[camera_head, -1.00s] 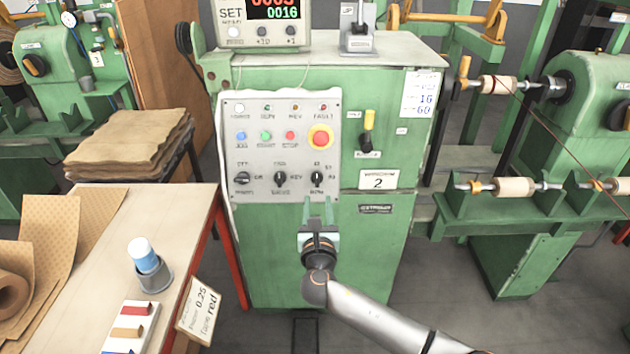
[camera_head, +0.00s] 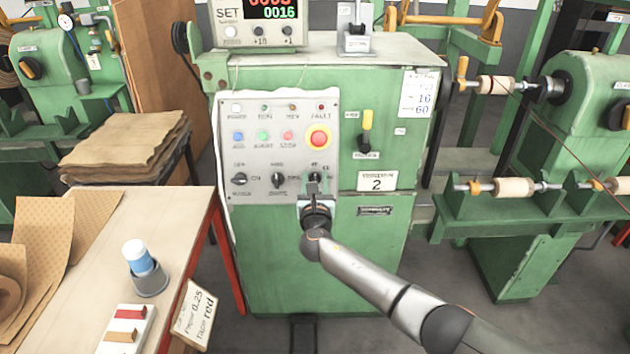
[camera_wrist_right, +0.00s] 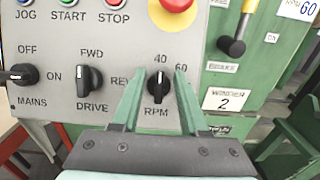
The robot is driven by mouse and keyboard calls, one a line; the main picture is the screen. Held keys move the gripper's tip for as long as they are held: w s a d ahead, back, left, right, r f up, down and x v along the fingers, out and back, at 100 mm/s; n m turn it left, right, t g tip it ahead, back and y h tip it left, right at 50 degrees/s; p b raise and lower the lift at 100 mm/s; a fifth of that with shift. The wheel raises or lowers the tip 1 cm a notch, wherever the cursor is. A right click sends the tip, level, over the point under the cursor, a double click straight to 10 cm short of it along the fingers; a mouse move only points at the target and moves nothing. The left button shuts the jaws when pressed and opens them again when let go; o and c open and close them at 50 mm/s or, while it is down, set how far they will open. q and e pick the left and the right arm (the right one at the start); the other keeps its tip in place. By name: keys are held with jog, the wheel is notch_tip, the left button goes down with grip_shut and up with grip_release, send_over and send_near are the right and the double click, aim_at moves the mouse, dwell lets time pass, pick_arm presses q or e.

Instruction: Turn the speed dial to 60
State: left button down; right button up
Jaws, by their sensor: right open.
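The speed dial (camera_wrist_right: 157,86) is a black knob marked RPM on the grey control panel (camera_wrist_right: 40,115), with labels 40 above and 60 to its upper right. Its grip stands nearly upright, under the 40. In the head view the dial (camera_head: 315,178) is at the panel's lower right, partly covered by my right gripper (camera_head: 314,190). In the right wrist view my right gripper (camera_wrist_right: 158,80) is open, its green fingers to the left and right of the knob. A small gap seems to show on each side; contact is hard to tell. My left gripper is not in view.
The DRIVE knob (camera_wrist_right: 89,81) is close to the left of the fingers, and the MAINS knob (camera_wrist_right: 20,76) is farther left. The red emergency button (camera_head: 319,138) is above the dial. A black lever with a yellow handle (camera_head: 366,122) is to the right.

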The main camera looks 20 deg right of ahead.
grip_shut()
jog(key=shift+f, duration=0.1)
jog(key=shift+s, duration=0.1)
